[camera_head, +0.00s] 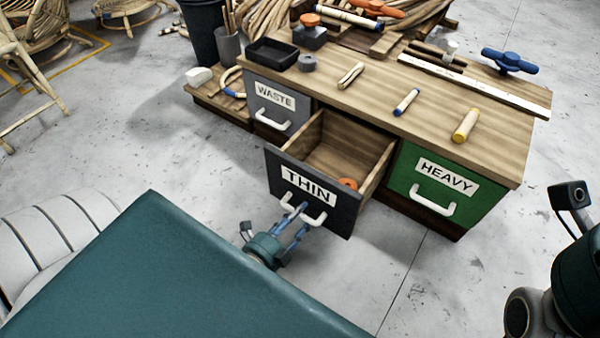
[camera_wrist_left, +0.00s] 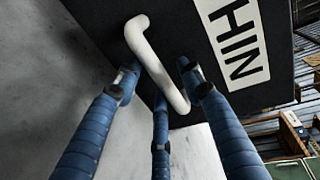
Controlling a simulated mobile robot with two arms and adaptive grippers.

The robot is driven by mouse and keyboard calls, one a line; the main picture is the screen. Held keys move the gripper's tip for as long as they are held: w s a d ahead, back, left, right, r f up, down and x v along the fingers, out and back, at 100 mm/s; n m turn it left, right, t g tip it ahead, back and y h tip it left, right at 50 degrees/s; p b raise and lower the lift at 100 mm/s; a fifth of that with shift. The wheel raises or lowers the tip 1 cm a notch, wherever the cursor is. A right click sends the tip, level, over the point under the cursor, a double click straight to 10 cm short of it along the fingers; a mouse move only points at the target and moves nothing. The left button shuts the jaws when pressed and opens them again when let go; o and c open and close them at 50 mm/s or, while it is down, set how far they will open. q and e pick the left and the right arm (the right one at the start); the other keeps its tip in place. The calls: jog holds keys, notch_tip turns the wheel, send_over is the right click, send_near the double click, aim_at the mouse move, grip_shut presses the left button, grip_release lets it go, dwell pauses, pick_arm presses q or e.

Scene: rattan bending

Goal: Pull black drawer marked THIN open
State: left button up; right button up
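The black drawer marked THIN (camera_head: 272,168) stands pulled out of the wooden workbench, and its inside shows. An orange ring-like item (camera_head: 348,184) lies inside near the front. Its white bar handle (camera_head: 317,219) sits below the label. My left gripper (camera_head: 298,213) is at this handle. In the left wrist view, the blue fingers (camera_wrist_left: 157,72) are spread around the white handle (camera_wrist_left: 155,62), with gaps visible beside it; one finger's tip is partly hidden by the handle. Contact is unclear. My right wrist shows at the right edge, but its fingers do not.
A grey WASTE drawer (camera_head: 273,96) on the left and a green HEAVY drawer (camera_head: 420,194) on the right are closed. The bench top (camera_head: 375,78) carries a black tray (camera_head: 272,54), short rods and a blue knob (camera_head: 509,60).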

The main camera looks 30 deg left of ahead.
pick_arm(q)
jog(key=v, duration=0.7)
dwell(0.3)
